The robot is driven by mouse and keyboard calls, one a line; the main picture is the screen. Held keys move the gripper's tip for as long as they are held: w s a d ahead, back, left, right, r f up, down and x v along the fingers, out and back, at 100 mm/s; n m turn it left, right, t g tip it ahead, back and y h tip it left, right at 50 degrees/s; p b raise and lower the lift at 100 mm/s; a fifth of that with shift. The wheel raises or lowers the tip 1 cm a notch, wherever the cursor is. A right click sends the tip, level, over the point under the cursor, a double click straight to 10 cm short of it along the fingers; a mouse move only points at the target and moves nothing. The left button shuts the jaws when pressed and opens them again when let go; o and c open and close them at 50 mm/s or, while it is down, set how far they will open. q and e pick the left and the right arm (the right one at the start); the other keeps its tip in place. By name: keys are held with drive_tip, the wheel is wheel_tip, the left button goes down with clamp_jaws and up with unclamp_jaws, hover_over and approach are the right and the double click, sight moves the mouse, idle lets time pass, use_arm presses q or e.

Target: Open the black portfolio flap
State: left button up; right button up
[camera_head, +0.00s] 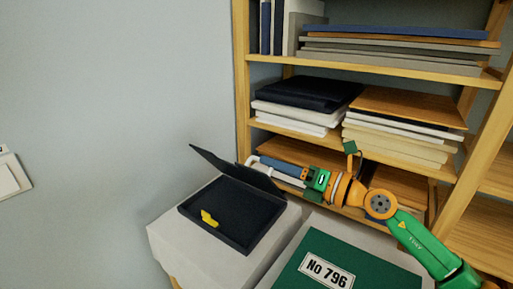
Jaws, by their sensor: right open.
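The black portfolio (232,213) lies on a light box-like stand in the camera_head view. Its thin flap (236,170) stands raised and tilted along the back edge, and the dark inside shows. A small yellow thing (209,218) lies inside it. My right gripper (258,164) reaches in from the right, just behind the flap's right part. Its jaws are open, and nothing shows between them. I cannot tell whether it touches the flap. My left gripper is not in view.
A wooden shelf (242,80) with stacked boards and folders stands behind my right arm. A green folder marked No 796 (345,262) lies to the right of the portfolio. The stand (190,256) is bare at its front.

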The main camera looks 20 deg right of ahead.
sight(257, 159)
drive_tip(key=x, duration=0.2)
drive_tip(key=p+x, duration=0.1)
drive_tip(key=x, duration=0.1)
drive_tip(key=shift+s+a+r, duration=0.2)
drive_tip(key=shift+r, duration=0.05)
drive_tip(key=shift+w+a+f, duration=0.1)
drive_tip(key=shift+w+f, duration=0.2)
drive_tip(key=shift+w, duration=0.1)
drive_tip(key=shift+s+r, duration=0.15)
drive_tip(key=shift+s, duration=0.05)
clamp_jaws()
idle(0.5)
